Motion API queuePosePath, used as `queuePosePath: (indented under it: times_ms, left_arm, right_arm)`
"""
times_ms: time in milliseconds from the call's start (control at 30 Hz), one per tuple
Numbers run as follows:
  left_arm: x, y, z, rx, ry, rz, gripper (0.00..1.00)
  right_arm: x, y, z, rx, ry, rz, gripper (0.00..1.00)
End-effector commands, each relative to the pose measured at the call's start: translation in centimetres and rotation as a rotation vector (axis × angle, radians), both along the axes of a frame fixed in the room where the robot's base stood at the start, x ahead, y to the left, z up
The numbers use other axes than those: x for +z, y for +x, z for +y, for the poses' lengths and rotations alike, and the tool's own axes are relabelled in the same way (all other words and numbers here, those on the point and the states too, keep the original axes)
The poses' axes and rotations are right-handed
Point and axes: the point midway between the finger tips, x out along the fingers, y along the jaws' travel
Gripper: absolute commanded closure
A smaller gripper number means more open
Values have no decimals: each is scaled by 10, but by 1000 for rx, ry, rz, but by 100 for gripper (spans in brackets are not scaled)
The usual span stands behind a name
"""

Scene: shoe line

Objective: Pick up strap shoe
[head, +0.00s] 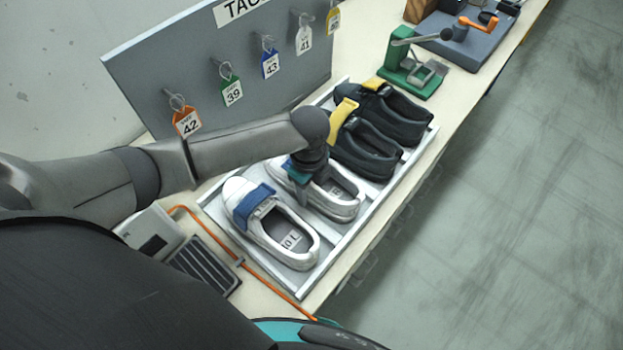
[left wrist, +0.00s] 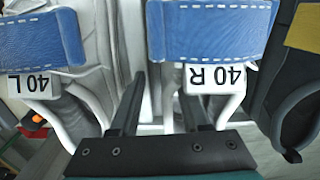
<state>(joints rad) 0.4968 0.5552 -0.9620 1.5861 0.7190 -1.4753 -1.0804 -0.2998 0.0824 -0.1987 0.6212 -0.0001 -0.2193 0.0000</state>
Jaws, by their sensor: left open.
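A white shoe with a blue strap (head: 253,201) and a tag reading 40 L (left wrist: 28,84) lies in the tray. Beside it, a matching white shoe (head: 343,209) is tagged 40 R (left wrist: 214,77); the arm and gripper hide part of it. My left gripper (head: 303,190) is open, over the strap end of the 40 R shoe. In the left wrist view its fingers (left wrist: 164,86) point toward the 40 R strap (left wrist: 212,32), one finger in line with the gap between the shoes. I cannot tell whether they touch the shoe. My right gripper is not in view.
Two black shoes with yellow straps (head: 362,150) share the light tray (head: 353,236). A grey board (head: 150,70) with hanging number tags stands behind. A green clamp device (head: 412,75) is beyond the tray. An orange cable (head: 262,278) runs along its near side.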

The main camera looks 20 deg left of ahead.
Motion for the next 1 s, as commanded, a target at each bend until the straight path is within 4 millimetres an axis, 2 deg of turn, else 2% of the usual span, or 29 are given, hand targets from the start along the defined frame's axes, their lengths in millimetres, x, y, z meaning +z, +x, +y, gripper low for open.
queuePosePath:
  times_ms: [167,600,1000]
  left_arm:
    - [0,0,0,0,0,-1,54]
    - [1,0,0,1,0,-1,100]
    - [1,1,0,1,0,-1,100]
  right_arm:
    - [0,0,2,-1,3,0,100]
    - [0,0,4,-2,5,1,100]
    - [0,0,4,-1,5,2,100]
